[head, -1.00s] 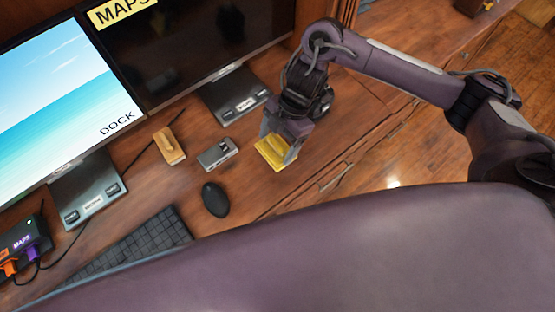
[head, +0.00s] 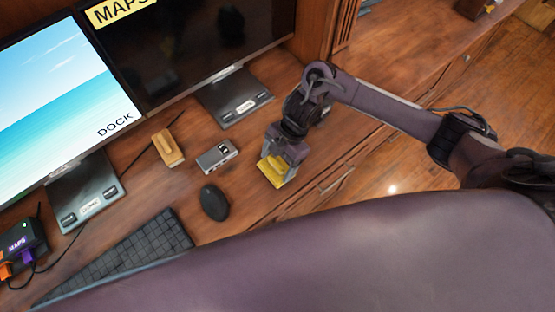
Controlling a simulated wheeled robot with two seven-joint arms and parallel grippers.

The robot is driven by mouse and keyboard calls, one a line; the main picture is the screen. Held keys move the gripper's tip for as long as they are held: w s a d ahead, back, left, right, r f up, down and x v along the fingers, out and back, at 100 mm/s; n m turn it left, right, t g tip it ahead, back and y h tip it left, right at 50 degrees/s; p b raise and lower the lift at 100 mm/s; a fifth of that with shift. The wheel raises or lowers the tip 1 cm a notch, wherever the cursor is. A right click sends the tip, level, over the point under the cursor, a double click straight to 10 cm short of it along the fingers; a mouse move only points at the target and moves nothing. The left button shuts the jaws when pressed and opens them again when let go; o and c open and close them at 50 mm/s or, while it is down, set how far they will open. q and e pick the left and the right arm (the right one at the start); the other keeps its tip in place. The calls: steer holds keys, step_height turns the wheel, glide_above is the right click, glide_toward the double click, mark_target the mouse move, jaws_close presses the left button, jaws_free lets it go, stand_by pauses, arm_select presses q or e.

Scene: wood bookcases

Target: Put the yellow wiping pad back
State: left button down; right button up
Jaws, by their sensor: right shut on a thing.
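The yellow wiping pad (head: 272,172) is at the right part of the wooden desk, near its front edge. My right gripper (head: 281,161) comes down on it from above and is shut on it. The pad is at or just above the desk top; I cannot tell whether it touches. The fingers and wrist hide part of the pad. My left gripper is not in view.
A small grey box (head: 217,156) and a black mouse (head: 214,202) lie left of the pad. A tan wooden block (head: 169,148) lies farther left. A keyboard (head: 130,257) and two monitors on stands (head: 235,96) fill the left and back. Bare desk lies behind the pad.

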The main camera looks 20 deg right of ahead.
steer(key=o, duration=0.9)
steer(key=p+v, duration=0.1)
steer(key=v, duration=1.1)
steer(key=shift+a+r, duration=0.1)
